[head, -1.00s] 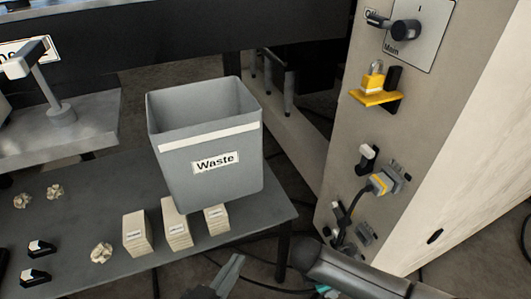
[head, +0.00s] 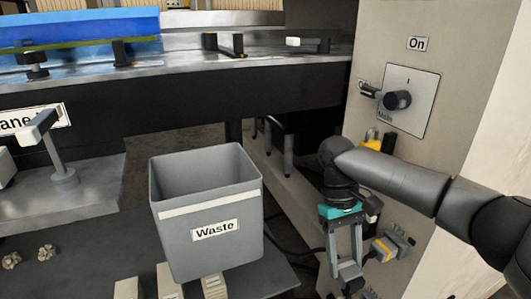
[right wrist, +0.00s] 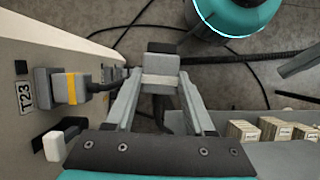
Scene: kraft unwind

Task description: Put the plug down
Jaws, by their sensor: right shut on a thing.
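My right gripper (head: 348,268) hangs fingers down in front of the cabinet face and is shut on a grey plug. In the right wrist view the plug (right wrist: 161,76) sits between the fingertips (right wrist: 160,88), with a pale band and a black end. It is clear of the cabinet wall. In the head view the plug is small and partly hidden by the fingers. A yellow-banded grey connector (head: 388,246) is on the cabinet beside the gripper; it also shows in the right wrist view (right wrist: 68,87), near the T23 label. My left gripper is not in view.
A grey Waste bin (head: 208,215) stands on the table left of the gripper. Small cartons (right wrist: 265,130) stand on the table. The cabinet (head: 372,60) with its rotary switch (head: 397,100) is at the right. Black cables (right wrist: 240,58) lie on the floor.

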